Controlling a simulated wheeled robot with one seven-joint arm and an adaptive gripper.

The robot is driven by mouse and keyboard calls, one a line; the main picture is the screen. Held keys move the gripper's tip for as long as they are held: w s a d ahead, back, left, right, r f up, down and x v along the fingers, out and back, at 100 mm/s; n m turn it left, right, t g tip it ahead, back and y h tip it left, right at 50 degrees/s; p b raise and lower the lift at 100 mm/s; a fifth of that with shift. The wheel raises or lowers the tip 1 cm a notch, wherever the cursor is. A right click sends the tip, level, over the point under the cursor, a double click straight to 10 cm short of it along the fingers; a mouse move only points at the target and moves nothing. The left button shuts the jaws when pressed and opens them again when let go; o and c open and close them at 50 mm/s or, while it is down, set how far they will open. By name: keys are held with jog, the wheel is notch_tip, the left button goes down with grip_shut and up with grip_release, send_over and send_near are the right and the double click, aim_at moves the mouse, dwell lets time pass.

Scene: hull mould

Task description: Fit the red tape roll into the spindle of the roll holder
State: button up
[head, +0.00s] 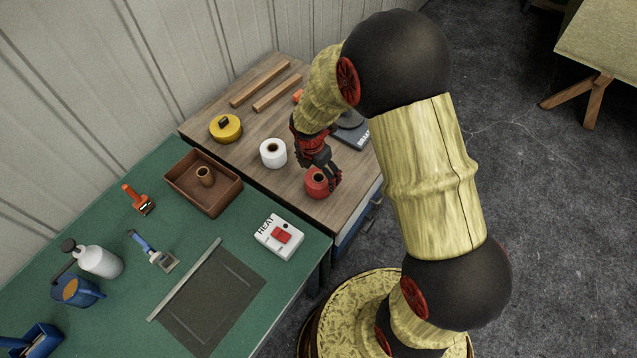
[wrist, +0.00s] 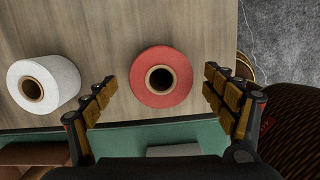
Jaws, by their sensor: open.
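The red tape roll (head: 314,190) stands with its hole facing up on the wooden bench top, near its front edge. In the wrist view the red roll (wrist: 161,99) shows a dark hole with a tan core. My gripper (head: 324,170) is directly over or beside the roll, fingers pointing down. In the wrist view my gripper (wrist: 160,82) is open and empty, one finger on each side of the roll, with visible gaps.
A white roll (head: 273,153) stands left of the red one, also in the wrist view (wrist: 42,86). A yellow roll (head: 226,128) and wooden bars are behind. The green table holds a brown tray (head: 232,201) with a small cylinder, a HEAT box (head: 279,238), tools and bottles.

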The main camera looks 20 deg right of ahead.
notch_tip(320, 180, down, 4)
jog(key=shift+s+f+b, duration=0.1)
jog(key=shift+f+b, duration=0.05)
jog(key=shift+b, duration=0.4)
jog(key=shift+f, duration=0.35)
jog(key=shift+c, duration=0.2)
jog(key=c, duration=1.4)
